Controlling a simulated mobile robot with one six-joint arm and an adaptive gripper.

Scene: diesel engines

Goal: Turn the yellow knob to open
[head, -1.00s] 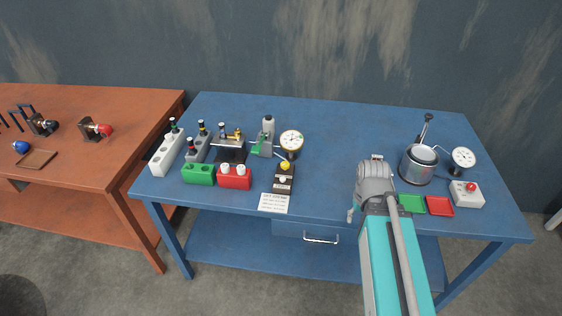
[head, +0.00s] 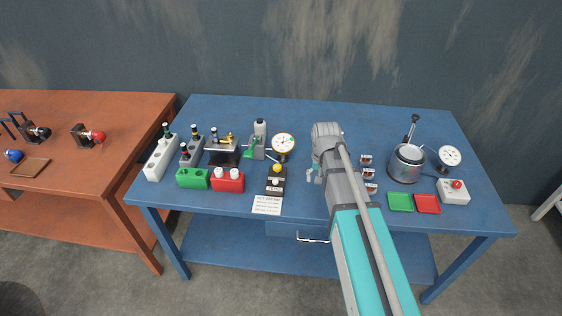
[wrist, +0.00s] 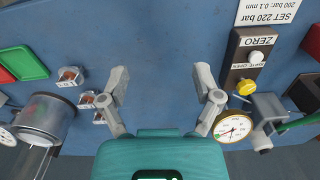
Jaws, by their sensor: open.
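The yellow knob (head: 277,168) sits on a black block (head: 275,187) with a white button, in front of a dial gauge (head: 283,143). In the wrist view the yellow knob (wrist: 246,87) is at the right, between the block's "ZERO" label and the gauge (wrist: 233,127). My gripper (head: 314,176) is above the table, right of the knob in the head view. In the wrist view my gripper (wrist: 161,80) has its two fingers spread wide, with only bare blue table between them. The fingers are apart from the knob.
A green block (head: 193,179) and red block (head: 228,182) stand left of the knob. A label card (head: 267,205) lies at the front edge. Several small metal pieces (head: 368,174), a steel pot (head: 407,164) and green and red trays are at right.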

